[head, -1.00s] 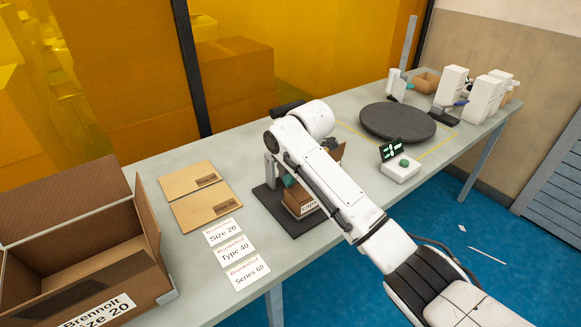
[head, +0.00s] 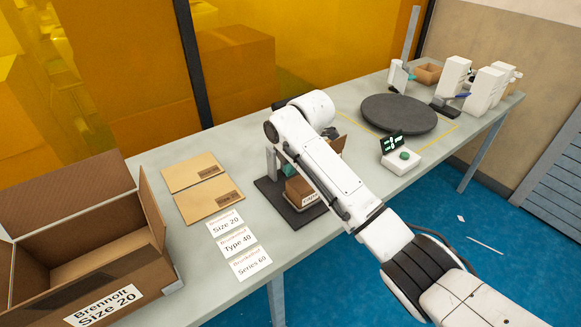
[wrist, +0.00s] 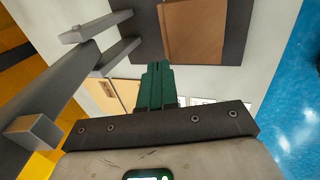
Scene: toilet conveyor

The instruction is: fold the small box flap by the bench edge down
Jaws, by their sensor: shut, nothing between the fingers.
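The small brown box (head: 299,190) stands on a dark base plate (head: 270,203) near the bench's front edge, partly hidden behind my arm. A brown flap (head: 343,144) sticks up at its right side; I cannot tell the state of the flap by the bench edge. In the wrist view a flat brown panel of the box (wrist: 196,32) shows beyond my fingers. My gripper (wrist: 157,66) has green fingers, pressed together and empty. In the head view a bit of green (head: 288,170) shows beside the box, mostly hidden by my arm. Contact with the box cannot be made out.
A grey post frame (head: 271,163) stands close by the gripper, large in the wrist view (wrist: 75,75). A big open carton (head: 90,262) is at left, with flat cardboard (head: 195,172) and label cards (head: 238,243) between. A round turntable (head: 398,113) and small scale (head: 400,160) stand right.

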